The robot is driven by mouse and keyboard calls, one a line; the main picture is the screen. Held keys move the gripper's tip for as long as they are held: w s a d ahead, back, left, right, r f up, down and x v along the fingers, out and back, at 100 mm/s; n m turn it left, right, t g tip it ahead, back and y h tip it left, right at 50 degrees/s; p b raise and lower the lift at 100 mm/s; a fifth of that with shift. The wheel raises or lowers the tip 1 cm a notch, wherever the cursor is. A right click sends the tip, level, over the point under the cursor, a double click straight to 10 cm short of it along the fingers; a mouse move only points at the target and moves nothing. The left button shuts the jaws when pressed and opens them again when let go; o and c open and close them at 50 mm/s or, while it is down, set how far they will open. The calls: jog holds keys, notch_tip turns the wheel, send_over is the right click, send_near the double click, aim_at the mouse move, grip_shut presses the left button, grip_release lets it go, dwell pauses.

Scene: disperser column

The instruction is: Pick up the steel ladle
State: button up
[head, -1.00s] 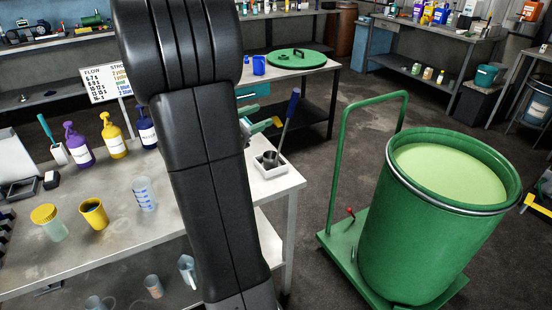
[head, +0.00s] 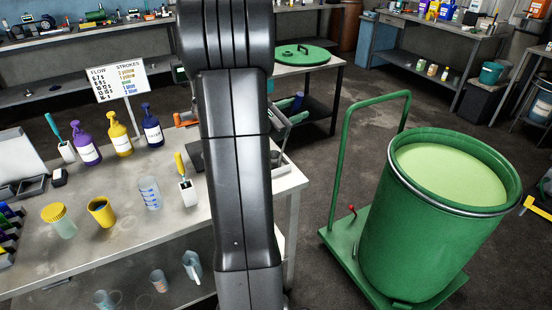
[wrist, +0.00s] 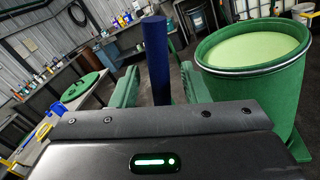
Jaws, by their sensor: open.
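The ladle's blue handle (wrist: 157,50) stands upright in the wrist view, between the two green fingers of my gripper (wrist: 160,82). My gripper is open, with a gap visible on each side of the handle. In the head view my arm hides most of the ladle. A short blue piece (head: 298,101), likely its handle top, shows at the arm's right edge. The ladle's steel cup is hidden now. A white tray (head: 278,162) shows partly behind my arm at the bench's right end.
A green drum (head: 440,230) of pale green liquid stands on a green cart to the right. On the steel bench (head: 165,215) are pump bottles (head: 119,138), a yellow cup (head: 101,211), a clear beaker (head: 149,192) and a white holder with a yellow-handled tool (head: 186,180).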

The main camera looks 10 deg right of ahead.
jog(key=shift+w+d, duration=0.2)
jog(key=shift+d, duration=0.15)
grip_shut()
